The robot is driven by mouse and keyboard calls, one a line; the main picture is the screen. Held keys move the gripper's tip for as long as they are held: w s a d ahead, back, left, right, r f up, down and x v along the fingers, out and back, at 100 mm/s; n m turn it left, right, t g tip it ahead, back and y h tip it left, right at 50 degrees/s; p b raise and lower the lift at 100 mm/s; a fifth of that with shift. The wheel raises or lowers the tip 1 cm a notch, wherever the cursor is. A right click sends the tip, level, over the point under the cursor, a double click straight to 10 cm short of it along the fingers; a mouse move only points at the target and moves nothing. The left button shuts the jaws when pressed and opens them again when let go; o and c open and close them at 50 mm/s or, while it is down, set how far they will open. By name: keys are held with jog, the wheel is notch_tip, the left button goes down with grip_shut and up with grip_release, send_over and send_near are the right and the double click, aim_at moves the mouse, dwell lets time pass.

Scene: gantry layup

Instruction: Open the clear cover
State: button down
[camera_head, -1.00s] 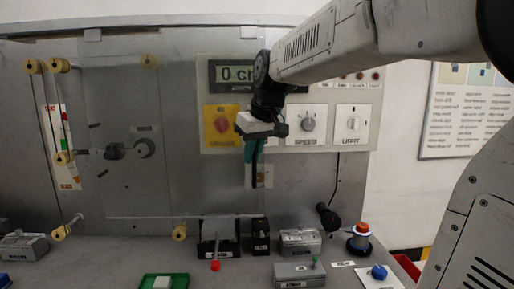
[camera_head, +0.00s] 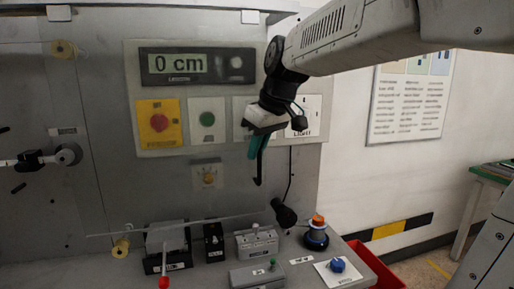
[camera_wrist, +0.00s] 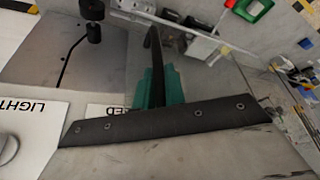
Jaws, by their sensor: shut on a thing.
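The clear cover (camera_head: 180,224) is a see-through sheet in front of the grey wall in the head view. Its pale lower edge runs slanted, rising to the right; its other edges are hard to see. My gripper (camera_head: 257,146) is at its right side, in front of the control panel, with teal fingers pointing down. The fingers are shut on a black strip-like handle (camera_head: 257,180), whose lower end sticks out below them. In the wrist view the teal fingers (camera_wrist: 153,87) close around the black handle (camera_wrist: 155,45), and the clear sheet (camera_wrist: 205,65) spreads beyond.
The control panel (camera_head: 225,70) reads 0 cm and carries a red button (camera_head: 159,123) and a green one (camera_head: 207,119). Small grey and black blocks (camera_head: 257,243) stand on the bench below. A red bin (camera_head: 382,268) is beside the bench.

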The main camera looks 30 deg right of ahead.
jog(key=shift+w+r, duration=0.1)
jog(key=shift+r, duration=0.05)
jog(key=c, duration=1.8)
grip_release()
jog(key=shift+o, duration=0.2)
jog(key=v, duration=0.7)
jog(key=shift+r, duration=0.35)
jog(key=shift+d, duration=0.15)
